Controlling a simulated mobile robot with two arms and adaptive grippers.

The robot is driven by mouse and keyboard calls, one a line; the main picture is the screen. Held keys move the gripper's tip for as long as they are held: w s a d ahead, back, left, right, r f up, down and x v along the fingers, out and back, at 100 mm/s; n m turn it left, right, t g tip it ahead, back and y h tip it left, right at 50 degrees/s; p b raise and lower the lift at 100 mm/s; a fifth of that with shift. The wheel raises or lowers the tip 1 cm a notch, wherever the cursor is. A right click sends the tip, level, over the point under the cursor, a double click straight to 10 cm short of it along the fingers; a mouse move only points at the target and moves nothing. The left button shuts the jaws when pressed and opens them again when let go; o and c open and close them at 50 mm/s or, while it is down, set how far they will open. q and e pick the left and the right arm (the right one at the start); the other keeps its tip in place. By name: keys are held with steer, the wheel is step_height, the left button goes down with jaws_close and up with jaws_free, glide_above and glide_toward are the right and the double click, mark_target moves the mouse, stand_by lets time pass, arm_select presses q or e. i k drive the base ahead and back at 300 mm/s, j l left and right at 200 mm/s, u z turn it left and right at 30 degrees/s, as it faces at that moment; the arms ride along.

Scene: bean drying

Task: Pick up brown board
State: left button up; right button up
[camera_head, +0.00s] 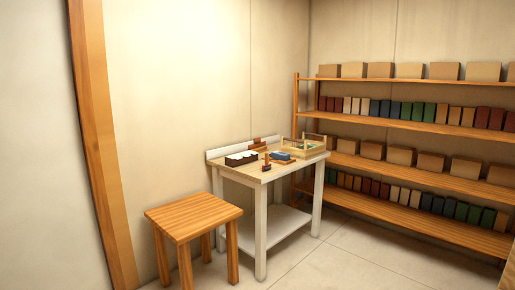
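I cannot tell for sure which thing is the brown board. A small brown flat piece (260,144) shows at the back of the white-legged table (236,171), against the white back edge; it is too small to make out well. A small upright brown object (266,162) stands near the table's middle. Neither of my grippers is in view, and nothing shows being held.
The table also bears a dark box with white contents (241,158), a blue item (282,156) and a light wooden tray (304,152). A wooden stool (193,217) stands in front. Shelves (420,126) with boxes line the right wall. Floor (345,262) is clear.

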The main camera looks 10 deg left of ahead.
mark_target(258, 143)
steer(key=i, duration=0.2)
steer(key=i+z, duration=0.25)
steer(key=i, duration=0.25)
steer(key=i+z, duration=0.2)
steer(key=i, duration=0.25)
steer(key=i+j+z, duration=0.25)
steer(key=i, duration=0.2)
steer(key=i+j+z, duration=0.2)
steer(key=i, duration=0.3)
